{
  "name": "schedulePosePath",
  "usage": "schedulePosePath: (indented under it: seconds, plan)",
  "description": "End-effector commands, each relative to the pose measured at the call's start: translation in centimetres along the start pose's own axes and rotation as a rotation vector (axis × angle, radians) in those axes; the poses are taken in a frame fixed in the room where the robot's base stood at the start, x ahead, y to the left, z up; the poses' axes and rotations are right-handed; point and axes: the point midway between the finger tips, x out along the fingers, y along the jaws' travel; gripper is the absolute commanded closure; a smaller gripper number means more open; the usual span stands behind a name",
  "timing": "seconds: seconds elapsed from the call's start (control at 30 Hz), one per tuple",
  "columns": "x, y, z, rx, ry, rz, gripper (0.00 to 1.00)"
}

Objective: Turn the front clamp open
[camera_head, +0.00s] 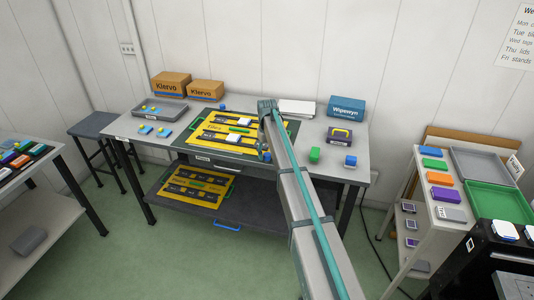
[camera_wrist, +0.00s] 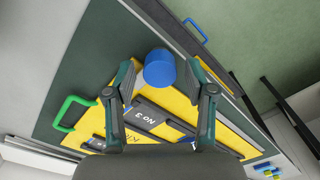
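In the wrist view a round blue knob (camera_wrist: 160,70), which looks like the front clamp, stands near the front edge of the yellow board (camera_wrist: 88,138). My gripper (camera_wrist: 160,76) is open, with one finger on each side of the knob. Gaps show between the fingertips and the knob, and I see no contact. How the clamp is turned is not clear. In the head view my gripper (camera_head: 267,152) is at the front right of the yellow board (camera_head: 207,127), and my arm covers part of this area.
A green handle (camera_wrist: 72,113) stands at the board's left in the wrist view. A second blue piece (camera_head: 222,107) is at the board's back edge. Boxes (camera_head: 171,84) line the back.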

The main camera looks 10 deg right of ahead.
Motion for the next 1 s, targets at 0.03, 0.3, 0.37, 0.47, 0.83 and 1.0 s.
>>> schedulePosePath:
  seconds: [0.03, 0.3, 0.37, 0.47, 0.83, 1.0]
  plan:
    - [-0.01, 0.00, 0.00, 0.000, 0.000, 0.000, 0.58]
    - [-0.03, 0.00, 0.01, 0.000, 0.000, 0.000, 1.00]
    - [-0.03, 0.00, 0.01, -0.001, 0.000, 0.000, 1.00]
    - [-0.03, 0.00, 0.01, -0.007, 0.000, 0.000, 1.00]
    - [0.01, -0.01, -0.01, -0.155, 0.000, 0.000, 1.00]
    - [0.01, -0.01, -0.01, -0.295, 0.000, 0.000, 1.00]
